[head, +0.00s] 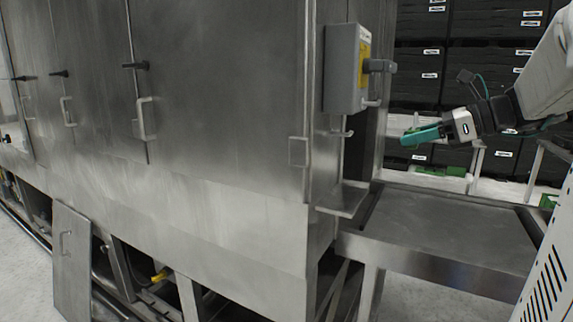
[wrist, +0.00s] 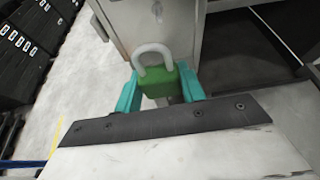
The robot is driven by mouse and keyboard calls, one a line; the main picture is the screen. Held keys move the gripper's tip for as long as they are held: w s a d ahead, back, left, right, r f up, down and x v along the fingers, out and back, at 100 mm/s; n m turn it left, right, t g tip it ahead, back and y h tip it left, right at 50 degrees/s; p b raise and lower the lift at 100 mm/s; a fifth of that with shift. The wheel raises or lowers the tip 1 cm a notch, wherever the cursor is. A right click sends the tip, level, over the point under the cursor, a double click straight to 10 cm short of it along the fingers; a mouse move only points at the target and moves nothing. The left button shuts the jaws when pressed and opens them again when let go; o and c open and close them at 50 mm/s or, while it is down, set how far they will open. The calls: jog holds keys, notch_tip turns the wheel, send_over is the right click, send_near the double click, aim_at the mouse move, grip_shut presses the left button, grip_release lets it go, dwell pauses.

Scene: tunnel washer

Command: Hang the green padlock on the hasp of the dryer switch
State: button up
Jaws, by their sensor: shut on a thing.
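The green padlock (wrist: 158,82) sits between the teal fingers of my gripper (wrist: 160,91) in the wrist view, its pale shackle pointing up and away from me. In the head view my gripper (head: 412,138) is shut on it, and the padlock is mostly hidden by the fingers. The dryer switch (head: 341,75) is a grey box with a yellow plate and a dark handle (head: 380,66), at the machine's right corner. A small metal loop (head: 373,102) at its lower right may be the hasp. My gripper is right of the switch and lower, apart from it.
A small hook (head: 343,133) and a little shelf (head: 343,199) project from the machine (head: 225,100) below the switch. A steel table (head: 440,232) stands below my gripper. Black crates (head: 420,75) are stacked behind. The air between gripper and switch looks clear.

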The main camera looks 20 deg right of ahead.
jog(key=r, duration=0.1)
jog(key=d+r, duration=0.1)
jog(key=r, duration=0.1)
jog(key=shift+w+d+r, duration=0.2)
jog(key=shift+w+r, duration=0.05)
jog(key=shift+r, duration=0.05)
jog(key=shift+a+r, duration=0.15)
jog(key=shift+r, duration=0.1)
jog(key=r+x, duration=0.2)
jog(key=x, duration=0.7)
jog(key=shift+w+a, duration=0.4)
jog(key=shift+f, duration=0.15)
dwell(0.5)
jog(key=o, duration=1.1)
